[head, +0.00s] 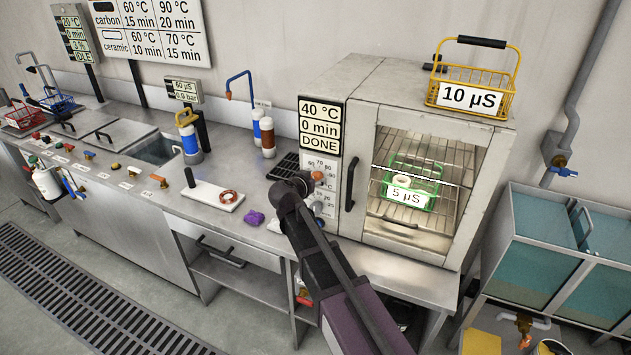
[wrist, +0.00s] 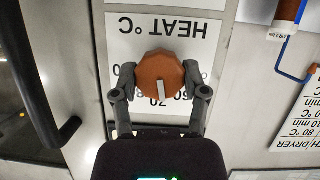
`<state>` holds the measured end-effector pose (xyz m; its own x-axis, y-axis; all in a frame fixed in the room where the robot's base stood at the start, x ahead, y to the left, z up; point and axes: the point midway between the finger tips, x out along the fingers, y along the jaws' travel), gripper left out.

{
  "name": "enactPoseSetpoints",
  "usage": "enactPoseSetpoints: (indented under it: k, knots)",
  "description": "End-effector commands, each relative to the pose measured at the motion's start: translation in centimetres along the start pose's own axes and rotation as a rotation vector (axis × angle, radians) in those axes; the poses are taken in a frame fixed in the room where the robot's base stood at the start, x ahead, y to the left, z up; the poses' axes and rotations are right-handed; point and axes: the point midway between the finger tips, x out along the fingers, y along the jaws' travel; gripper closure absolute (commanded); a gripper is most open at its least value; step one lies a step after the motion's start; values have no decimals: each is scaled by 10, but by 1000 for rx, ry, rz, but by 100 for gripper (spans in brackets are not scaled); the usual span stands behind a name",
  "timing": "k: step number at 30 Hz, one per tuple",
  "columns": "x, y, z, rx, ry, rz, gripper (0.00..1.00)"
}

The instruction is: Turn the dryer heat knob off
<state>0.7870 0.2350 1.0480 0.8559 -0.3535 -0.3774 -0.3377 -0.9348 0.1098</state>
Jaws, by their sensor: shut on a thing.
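The heat knob (wrist: 160,72) is orange and faceted with a white pointer mark, under upside-down "HEAT °C" lettering in the wrist view. The mark points down, near the printed 70. My gripper (wrist: 160,80) has one finger on each side of the knob and is shut on it. In the head view my gripper (head: 303,184) reaches the dryer's control panel and partly covers it; a bit of the orange knob (head: 318,176) shows. The dryer (head: 365,90) is a grey cabinet. Its display (head: 320,125) reads 40 °C, 0 min, DONE.
The dryer's glass door looks shut, with a dark handle (head: 351,184). Inside is a green basket (head: 425,200) marked 5 µS. A yellow basket (head: 472,95) marked 10 µS stands on top. A second, grey-blue knob (head: 317,208) sits below.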

Motion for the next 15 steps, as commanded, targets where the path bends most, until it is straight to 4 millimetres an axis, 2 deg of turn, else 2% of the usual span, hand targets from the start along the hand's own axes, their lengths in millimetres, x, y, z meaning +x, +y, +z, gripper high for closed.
enactPoseSetpoints:
  k: [15]
  knots:
    - [2, -2, 3, -432, -5, 182, 90]
